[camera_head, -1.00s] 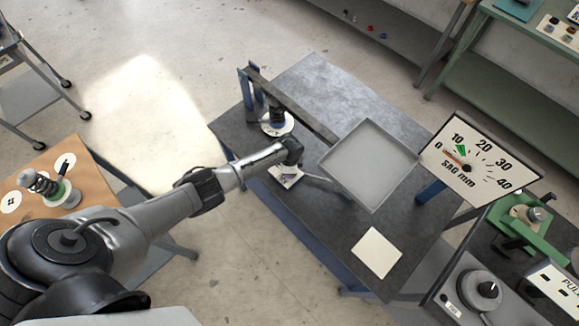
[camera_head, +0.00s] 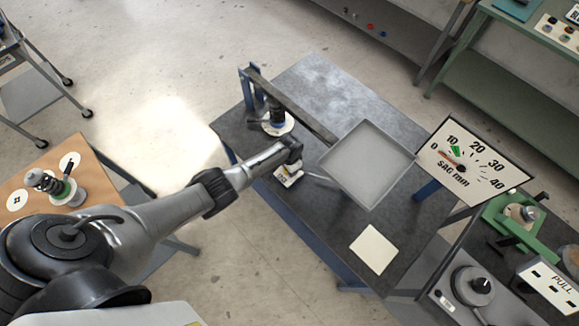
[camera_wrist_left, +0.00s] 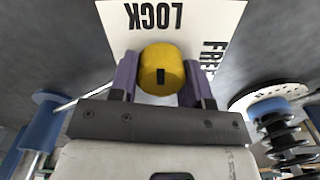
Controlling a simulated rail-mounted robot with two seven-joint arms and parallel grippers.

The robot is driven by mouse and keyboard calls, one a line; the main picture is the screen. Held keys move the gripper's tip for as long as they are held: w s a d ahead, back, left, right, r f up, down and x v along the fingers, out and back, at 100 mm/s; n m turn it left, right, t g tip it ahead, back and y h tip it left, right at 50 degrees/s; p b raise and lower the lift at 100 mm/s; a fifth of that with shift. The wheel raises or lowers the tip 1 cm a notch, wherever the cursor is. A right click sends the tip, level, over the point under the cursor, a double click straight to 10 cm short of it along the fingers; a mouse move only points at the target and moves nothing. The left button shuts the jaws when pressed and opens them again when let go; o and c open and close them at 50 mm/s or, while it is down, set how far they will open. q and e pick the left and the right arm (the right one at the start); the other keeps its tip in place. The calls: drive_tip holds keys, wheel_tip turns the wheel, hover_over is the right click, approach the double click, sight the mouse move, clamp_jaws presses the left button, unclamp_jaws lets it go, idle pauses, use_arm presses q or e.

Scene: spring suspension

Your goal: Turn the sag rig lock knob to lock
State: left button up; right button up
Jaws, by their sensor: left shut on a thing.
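The yellow lock knob (camera_wrist_left: 162,67) stands between the two purple fingers of my left gripper (camera_wrist_left: 163,78) in the left wrist view. The fingers are shut on its sides. A dark mark shows on the knob's face. Behind it is a white plate (camera_wrist_left: 120,30) lettered LOCK and FREE, upside down in this view; the FREE word is partly covered. In the head view my left gripper (camera_head: 290,168) reaches down to the small white plate (camera_head: 282,176) on the rig table, and my wrist hides most of the knob. My right gripper is not in view.
A grey tray (camera_head: 367,165) sits right of the gripper, with a sag gauge board (camera_head: 474,182) beyond. A coil spring unit (camera_head: 276,122) stands under the rig's beam (camera_head: 300,112). A cream square (camera_head: 373,250) lies on the dark table (camera_head: 320,235). It is clear around the square.

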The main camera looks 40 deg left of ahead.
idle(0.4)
use_arm(q)
drive_tip(key=o, duration=0.5)
drive_tip(key=shift+c, duration=0.2)
drive_tip(key=o, duration=0.5)
drive_tip(key=shift+c, duration=0.2)
wheel_tip(320, 180, up, 14)
drive_tip(key=p, duration=0.3)
drive_tip(key=shift+f, duration=0.1)
